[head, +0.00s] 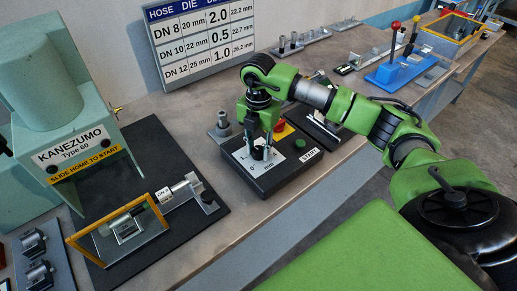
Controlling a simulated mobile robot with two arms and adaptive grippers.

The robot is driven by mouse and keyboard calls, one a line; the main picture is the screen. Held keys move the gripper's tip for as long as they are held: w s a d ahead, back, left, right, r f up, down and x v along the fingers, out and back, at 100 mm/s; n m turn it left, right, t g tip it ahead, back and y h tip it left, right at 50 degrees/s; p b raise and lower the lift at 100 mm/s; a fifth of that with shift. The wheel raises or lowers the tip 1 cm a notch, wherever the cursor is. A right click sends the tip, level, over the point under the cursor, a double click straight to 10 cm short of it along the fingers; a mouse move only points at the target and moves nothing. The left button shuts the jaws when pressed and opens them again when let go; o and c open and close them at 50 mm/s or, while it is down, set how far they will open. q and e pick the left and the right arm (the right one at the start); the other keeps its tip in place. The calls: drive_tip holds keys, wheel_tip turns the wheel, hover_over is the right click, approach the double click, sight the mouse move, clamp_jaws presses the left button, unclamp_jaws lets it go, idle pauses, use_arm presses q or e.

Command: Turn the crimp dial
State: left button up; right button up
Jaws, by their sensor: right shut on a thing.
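The crimp dial (258,153) is a small dark knob on a white scale plate marked "0" and "mm". The plate is on top of a black control box (285,181) in the middle of the bench. My right gripper (262,146) comes down from above with its fingers closed around the dial. The fingers hide most of the dial, so its exact setting cannot be read. My left gripper is not in view.
The control box also has a green START button (300,143) and a red button (280,127) on yellow. The teal KANEZUMO machine (60,120) and a hose fixture (190,188) stand left. A hose die chart (204,40) is behind. Other fixtures, including a blue stand (393,73), line the bench at right.

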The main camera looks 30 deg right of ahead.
sight(259, 149)
drive_tip(key=shift+m, duration=0.7)
drive_tip(key=shift+r+m, duration=0.1)
drive_tip(key=shift+m, duration=0.2)
drive_tip(key=o, duration=1.1)
wheel_tip(259, 149, up, 12)
